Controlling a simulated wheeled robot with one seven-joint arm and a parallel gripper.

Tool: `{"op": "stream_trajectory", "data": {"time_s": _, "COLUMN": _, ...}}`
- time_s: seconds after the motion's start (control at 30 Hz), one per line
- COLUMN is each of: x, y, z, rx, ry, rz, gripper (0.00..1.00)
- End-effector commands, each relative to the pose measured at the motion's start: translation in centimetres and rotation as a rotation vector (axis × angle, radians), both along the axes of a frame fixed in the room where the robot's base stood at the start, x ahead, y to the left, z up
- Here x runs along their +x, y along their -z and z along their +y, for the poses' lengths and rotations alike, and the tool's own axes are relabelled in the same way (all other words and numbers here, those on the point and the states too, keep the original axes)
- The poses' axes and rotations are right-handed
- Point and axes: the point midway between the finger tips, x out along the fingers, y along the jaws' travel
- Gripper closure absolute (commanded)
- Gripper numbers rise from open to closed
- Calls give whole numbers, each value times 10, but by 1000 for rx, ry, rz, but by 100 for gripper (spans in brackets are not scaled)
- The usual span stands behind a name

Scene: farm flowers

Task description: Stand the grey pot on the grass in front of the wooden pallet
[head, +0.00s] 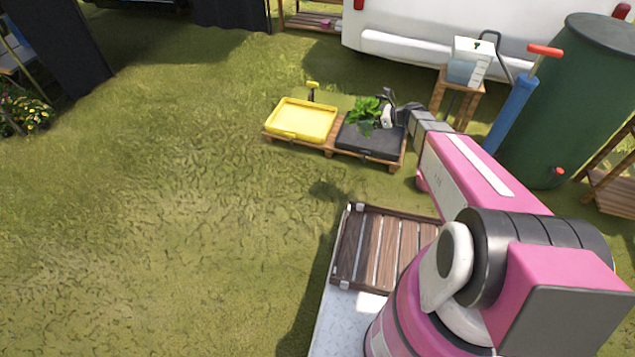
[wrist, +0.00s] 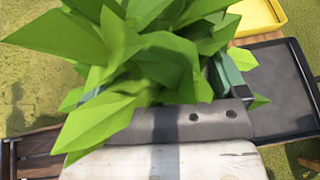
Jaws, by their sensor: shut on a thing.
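A leafy green plant (head: 364,112) shows at my gripper (head: 388,115) in the head view, overlapping the black tray. In the wrist view its leaves (wrist: 150,60) fill the middle and hide the grey pot, so I cannot see the pot's body or base. My gripper (wrist: 165,82) is shut on the pot under the leaves; a teal-grey edge shows at each side of them. The wooden pallet (head: 330,149) lies on the grass and carries a yellow tray (head: 303,119) and a black tray (head: 372,143). In the wrist view the black tray (wrist: 283,88) is right of the plant.
Open grass (head: 200,200) spreads left of the pallet and between it and my base. A slatted wooden crate (head: 385,245) sits at my base. A blue pump (head: 512,112), a green barrel (head: 565,105) and a small wooden stand (head: 458,92) are at the right.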

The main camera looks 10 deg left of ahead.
Motion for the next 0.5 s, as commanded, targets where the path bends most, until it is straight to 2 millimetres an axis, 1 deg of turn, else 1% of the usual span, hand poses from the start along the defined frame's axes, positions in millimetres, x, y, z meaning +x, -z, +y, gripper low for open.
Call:
{"op": "stream_trajectory", "data": {"time_s": 0.03, "x": 7, "y": 27, "z": 21, "rx": 1, "ry": -33, "rz": 4, "gripper": 42}}
{"op": "stream_trajectory", "data": {"time_s": 0.17, "x": 5, "y": 84, "z": 68, "rx": 3, "ry": -109, "rz": 4, "gripper": 42}}
{"op": "stream_trajectory", "data": {"time_s": 0.2, "x": 3, "y": 102, "z": 81, "rx": 4, "ry": -131, "rz": 4, "gripper": 42}}
{"op": "stream_trajectory", "data": {"time_s": 0.27, "x": -1, "y": 129, "z": 102, "rx": 4, "ry": -165, "rz": 4, "gripper": 42}}
{"op": "stream_trajectory", "data": {"time_s": 0.3, "x": -5, "y": 147, "z": 115, "rx": 5, "ry": -188, "rz": 3, "gripper": 42}}
{"op": "stream_trajectory", "data": {"time_s": 0.37, "x": -11, "y": 173, "z": 135, "rx": 6, "ry": -220, "rz": 4, "gripper": 42}}
{"op": "stream_trajectory", "data": {"time_s": 0.4, "x": -16, "y": 191, "z": 147, "rx": 7, "ry": -242, "rz": 4, "gripper": 42}}
{"op": "stream_trajectory", "data": {"time_s": 0.47, "x": -24, "y": 217, "z": 166, "rx": 9, "ry": -273, "rz": 3, "gripper": 42}}
{"op": "stream_trajectory", "data": {"time_s": 0.5, "x": -29, "y": 233, "z": 176, "rx": 10, "ry": -291, "rz": 4, "gripper": 42}}
